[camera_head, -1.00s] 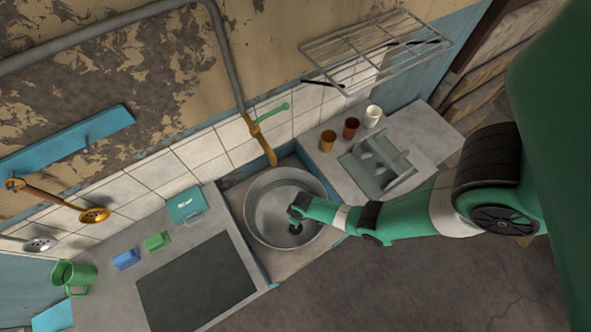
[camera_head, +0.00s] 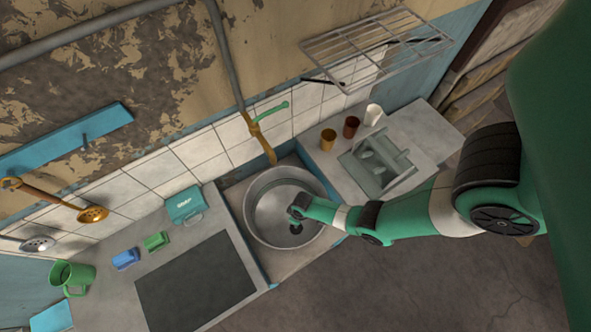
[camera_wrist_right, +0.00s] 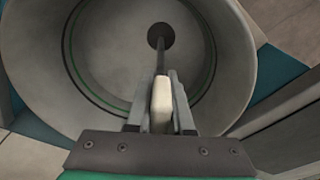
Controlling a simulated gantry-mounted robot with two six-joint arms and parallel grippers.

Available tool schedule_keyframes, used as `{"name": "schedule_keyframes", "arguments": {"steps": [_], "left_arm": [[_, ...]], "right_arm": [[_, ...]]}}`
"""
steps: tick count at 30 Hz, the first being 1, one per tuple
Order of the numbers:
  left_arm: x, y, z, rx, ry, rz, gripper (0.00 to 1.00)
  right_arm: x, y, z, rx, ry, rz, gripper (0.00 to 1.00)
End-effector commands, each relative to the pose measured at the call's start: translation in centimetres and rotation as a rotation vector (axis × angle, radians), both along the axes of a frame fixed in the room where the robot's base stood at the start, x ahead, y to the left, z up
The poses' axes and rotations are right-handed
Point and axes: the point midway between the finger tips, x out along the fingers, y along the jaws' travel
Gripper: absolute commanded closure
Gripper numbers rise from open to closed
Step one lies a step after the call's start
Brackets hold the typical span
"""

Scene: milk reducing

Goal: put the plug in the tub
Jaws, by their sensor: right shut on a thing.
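The tub (camera_head: 261,225) is a round grey metal basin set in the sink frame. My right gripper (camera_head: 296,211) is inside its rim, above the bottom. In the right wrist view my right gripper (camera_wrist_right: 161,92) is shut on a pale grip piece of the plug (camera_wrist_right: 161,112). A thin dark stem runs from it towards a dark round spot (camera_wrist_right: 160,36) on the tub's floor (camera_wrist_right: 110,50). I cannot tell whether that spot is the plug's disc or the drain, or whether they touch. My left gripper is not in view.
A brown tap (camera_head: 262,143) hangs over the tub's back edge. A grey rack (camera_head: 380,170) and several cups (camera_head: 351,126) stand right of it. A teal box (camera_head: 185,205), sponges (camera_head: 156,241) and a green mug (camera_head: 72,278) are on the left counter.

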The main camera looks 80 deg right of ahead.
Motion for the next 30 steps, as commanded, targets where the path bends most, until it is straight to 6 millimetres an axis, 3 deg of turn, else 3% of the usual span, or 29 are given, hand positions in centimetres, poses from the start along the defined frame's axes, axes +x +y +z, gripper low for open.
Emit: {"name": "schedule_keyframes", "arguments": {"steps": [23, 24, 29, 30], "left_arm": [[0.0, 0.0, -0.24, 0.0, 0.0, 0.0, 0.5], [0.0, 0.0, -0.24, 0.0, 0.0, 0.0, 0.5], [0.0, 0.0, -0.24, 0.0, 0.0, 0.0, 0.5], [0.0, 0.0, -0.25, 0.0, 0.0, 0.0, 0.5]], "right_arm": [[0.04, -0.01, -0.25, 0.0, -0.001, 0.0, 1.0], [0.04, -0.01, -0.25, 0.0, -0.001, 0.0, 0.75], [0.03, -0.01, -0.25, 0.0, -0.001, 0.0, 0.46], [0.03, -0.01, -0.26, 0.0, -0.001, 0.0, 0.45]]}}
